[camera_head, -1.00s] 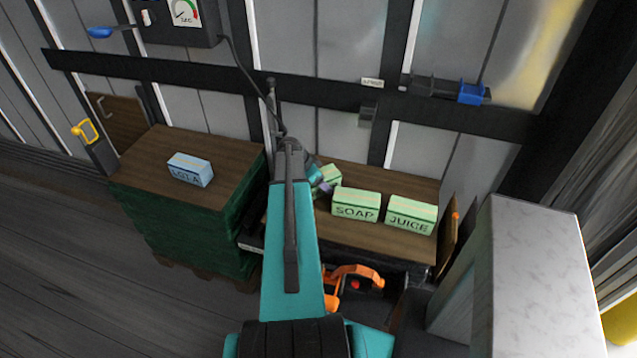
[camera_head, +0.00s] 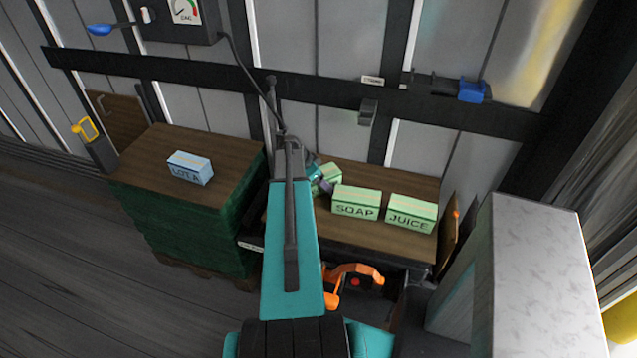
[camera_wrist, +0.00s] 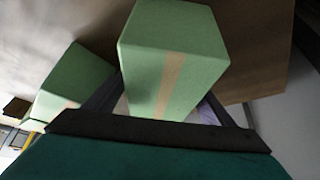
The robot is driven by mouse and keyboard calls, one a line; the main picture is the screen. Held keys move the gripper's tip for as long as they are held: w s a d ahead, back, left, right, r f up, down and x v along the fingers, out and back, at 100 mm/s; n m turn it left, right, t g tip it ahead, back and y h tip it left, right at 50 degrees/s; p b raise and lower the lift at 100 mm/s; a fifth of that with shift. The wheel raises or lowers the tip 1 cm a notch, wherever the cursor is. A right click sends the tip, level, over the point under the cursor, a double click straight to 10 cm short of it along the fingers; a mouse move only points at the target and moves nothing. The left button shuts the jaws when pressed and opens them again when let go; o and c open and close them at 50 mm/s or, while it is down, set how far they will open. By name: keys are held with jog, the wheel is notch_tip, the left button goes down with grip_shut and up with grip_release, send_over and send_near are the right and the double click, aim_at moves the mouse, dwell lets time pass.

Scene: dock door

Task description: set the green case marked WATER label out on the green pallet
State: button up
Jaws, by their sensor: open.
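A green case (camera_head: 331,173) stands on the wooden top at the left end of a row of green cases. My arm and gripper partly hide it and its marking does not show. The SOAP case (camera_head: 355,203) and the JUICE case (camera_head: 410,213) stand to its right. My gripper (camera_head: 319,183) is at that left case. In the wrist view my open gripper (camera_wrist: 165,92) has one finger on each side of a green case (camera_wrist: 172,60) with a tan tape stripe. The green pallet (camera_head: 190,235) is a stack with a brown top, on the left.
A light blue case marked LOT A (camera_head: 190,168) lies on the middle of the green pallet's top, with bare room around it. A second green case (camera_wrist: 75,82) is close by at left in the wrist view. A pale block (camera_head: 540,270) stands at right.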

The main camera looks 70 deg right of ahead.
grip_shut()
jog(key=shift+r, duration=0.15)
dwell(0.4)
jog(key=shift+r+b, duration=0.8)
jog(key=shift+r, duration=0.7)
jog(key=w+a+b, duration=0.1)
jog(key=a, duration=0.4)
jog(key=a+r+b, duration=0.1)
jog(key=a+b, duration=0.1)
jog(key=a, duration=0.3)
jog(key=w+a+r+b, duration=0.1)
jog(key=a+b, duration=0.1)
jog(key=a, duration=0.3)
jog(key=shift+w+a, duration=0.35)
